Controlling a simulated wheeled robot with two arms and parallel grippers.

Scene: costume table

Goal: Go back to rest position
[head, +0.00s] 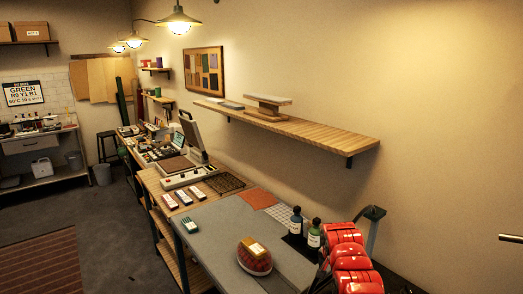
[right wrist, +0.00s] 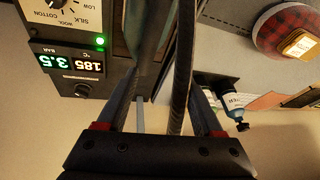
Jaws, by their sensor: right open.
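My red right arm enters the head view at the lower right, and its gripper is mostly hidden there. In the right wrist view my right gripper (right wrist: 165,88) is open, with its dark fingers spread apart. My left gripper is out of view.
A control panel (right wrist: 75,60) with dial and lit display is close by. A plaid pressing ham (head: 254,258) and two bottles (head: 314,236) stand on the grey table (head: 205,240). A wooden shelf (head: 320,134) juts from the wall above. Open floor (head: 110,220) lies left.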

